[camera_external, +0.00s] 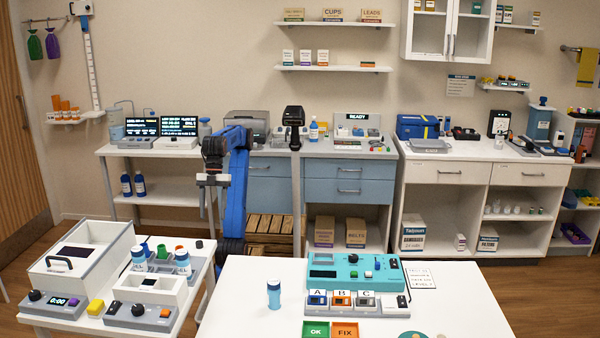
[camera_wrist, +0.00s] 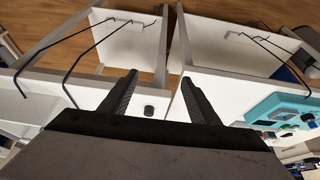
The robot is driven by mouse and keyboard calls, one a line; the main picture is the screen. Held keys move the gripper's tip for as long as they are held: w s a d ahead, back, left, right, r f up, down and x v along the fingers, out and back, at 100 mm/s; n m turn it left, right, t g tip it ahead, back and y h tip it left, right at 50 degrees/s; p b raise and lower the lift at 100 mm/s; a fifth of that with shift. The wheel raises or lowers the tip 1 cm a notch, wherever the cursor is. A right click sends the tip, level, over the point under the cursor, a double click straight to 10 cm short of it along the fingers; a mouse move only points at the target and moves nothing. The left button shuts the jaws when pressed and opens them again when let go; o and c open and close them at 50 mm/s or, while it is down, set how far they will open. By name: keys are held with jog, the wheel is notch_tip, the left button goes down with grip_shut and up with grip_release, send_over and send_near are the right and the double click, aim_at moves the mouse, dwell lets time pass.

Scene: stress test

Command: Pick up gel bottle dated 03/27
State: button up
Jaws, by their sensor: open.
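Two bottles marked GEL stand on the left cart in the external view: one with a blue-white cap (camera_external: 138,258) and one with an orange cap (camera_external: 182,262). A similar blue bottle (camera_external: 274,294) stands on the front white table. Their dates are too small to read, so I cannot tell which is dated 03/27. My gripper (camera_external: 212,202) hangs fingers down above and behind the cart, apart from all bottles. In the wrist view my gripper (camera_wrist: 157,88) is open and empty. No gel bottle is clearly visible there.
The cart holds a white bath (camera_external: 82,252), a white box (camera_external: 150,287) and control units. A teal device (camera_external: 353,272) stands on the front table (camera_external: 235,318), also visible in the wrist view (camera_wrist: 283,108). The table has free room left of that device. Wooden crates (camera_external: 268,228) stand behind my arm.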

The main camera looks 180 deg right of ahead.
notch_tip(320, 180, up, 14)
jog(key=w+a+r+n+g, duration=0.1)
jog(key=w+a+n, duration=0.15)
jog(key=w, duration=0.25)
jog(key=w+a+r+n, duration=0.1)
jog(key=w+r+n, duration=0.1)
jog(key=w+n, duration=0.15)
jog(key=n+g, duration=0.4)
jog(key=n, duration=1.1)
send_over(274, 294)
jog(key=s, duration=0.3)
jog(key=shift+f, duration=2.9)
jog(key=f, duration=2)
jog(key=shift+w+d+f, duration=0.15)
jog(key=shift+w+f, duration=0.2)
jog(key=shift+w, duration=0.05)
jog(key=c, duration=1.2)
